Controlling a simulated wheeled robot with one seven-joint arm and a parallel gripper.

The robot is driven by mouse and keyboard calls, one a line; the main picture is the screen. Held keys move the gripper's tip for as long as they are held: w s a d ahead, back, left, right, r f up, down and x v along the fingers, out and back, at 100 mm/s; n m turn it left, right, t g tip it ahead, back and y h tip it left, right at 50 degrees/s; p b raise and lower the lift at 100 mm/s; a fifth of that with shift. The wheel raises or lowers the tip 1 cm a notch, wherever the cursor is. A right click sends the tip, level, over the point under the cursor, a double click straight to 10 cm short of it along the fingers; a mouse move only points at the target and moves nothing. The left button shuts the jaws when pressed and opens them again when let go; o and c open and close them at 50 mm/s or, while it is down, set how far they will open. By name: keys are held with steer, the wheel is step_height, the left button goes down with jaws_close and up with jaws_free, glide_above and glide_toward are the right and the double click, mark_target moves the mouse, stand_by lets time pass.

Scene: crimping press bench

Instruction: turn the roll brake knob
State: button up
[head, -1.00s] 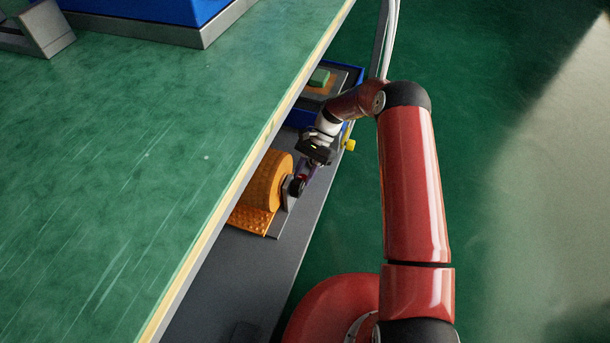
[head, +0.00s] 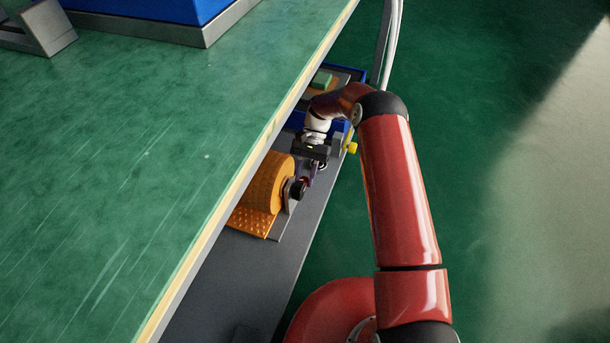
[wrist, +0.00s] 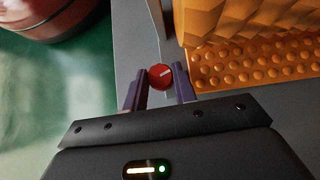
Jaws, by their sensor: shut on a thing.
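The roll brake knob is a small round red knob with a white mark on its face. In the wrist view the knob (wrist: 161,76) sits between the purple fingertips of my gripper (wrist: 161,80), which is shut on it. The white mark points toward the upper right. In the head view my gripper (head: 305,172) is beside the orange roll (head: 266,183), under the bench edge. The knob's red face cannot be made out there. The orange roll also shows at the upper right of the wrist view (wrist: 245,25).
The green bench top (head: 110,160) overhangs the grey lower shelf (head: 235,275) on the left. A blue bin (head: 352,80) with a green item stands behind my wrist. A yellow knob-like part (head: 352,148) is on the shelf's right side. Open green floor lies to the right.

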steer(key=o, duration=1)
steer(key=shift+c, duration=0.2)
steer(key=shift+r, duration=0.1)
steer(key=v, duration=0.7)
steer(key=shift+w+r+p, duration=0.2)
steer(key=shift+w+p, duration=0.05)
steer(key=shift+p, duration=0.1)
steer(key=shift+d, duration=0.1)
